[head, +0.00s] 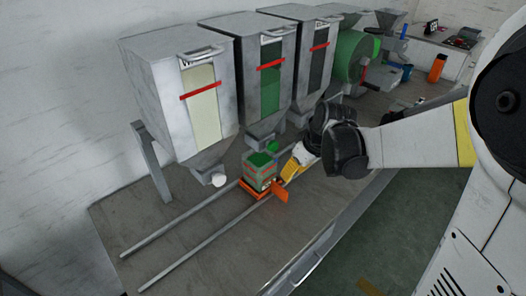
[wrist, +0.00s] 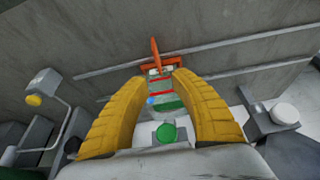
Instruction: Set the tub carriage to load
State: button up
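The tub (head: 262,170) is a box with green and red bands and a green top. It sits on the orange carriage (head: 254,192) on two rails, below and in front of the middle hopper. An orange upright plate (head: 281,192) sticks out at the carriage's right side; it shows at the top of the wrist view (wrist: 155,48). My gripper (head: 286,174) reaches down beside the tub, close to the plate. In the wrist view its yellow fingers (wrist: 172,76) stand apart with the banded tub visible between them. Whether a fingertip touches anything is hidden.
Three grey hoppers (head: 198,90) stand behind the rails (head: 190,230). A white knob (head: 218,180) hangs under the left hopper and a green knob (head: 271,146) near the tub. The left rail stretch is clear. A green drum machine (head: 352,58) stands farther right.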

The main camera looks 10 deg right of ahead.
aim_at(282, 187)
jog(key=shift+n, duration=0.3)
jog(key=b+x, duration=0.1)
jog(key=x, duration=0.3)
jog(key=b+x, duration=0.2)
jog(key=x, duration=0.3)
jog(key=b+x, duration=0.1)
jog(key=x, duration=0.3)
jog(key=shift+w+d+f, duration=0.2)
jog(key=shift+d+f, duration=0.05)
jog(key=shift+d, duration=0.1)
grip_shut()
